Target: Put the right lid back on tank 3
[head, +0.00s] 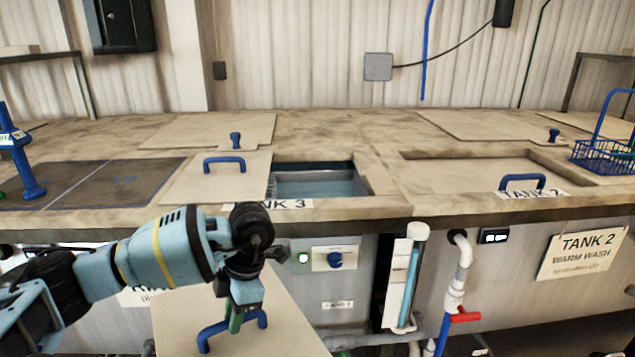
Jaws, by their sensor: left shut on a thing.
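Tank 3 (370,186) is a recess in the bench with a label along its front edge. Its right part is open and shows water and a metal inner wall. A beige lid with a blue handle (226,163) covers the left part. My left gripper (237,322) is shut on the blue handle (212,338) of another beige lid (285,312). This lid is in front of the bench, below the level of its top, and is cut off by the bottom of the view. My right gripper is not in view.
Tank 2 (410,156), to the right, has a lid with a blue handle (522,180) on it. A blue wire basket (603,153) stands at far right. A loose beige panel (222,130) lies behind tank 3. Pipes with a red valve (466,316) run along the bench front.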

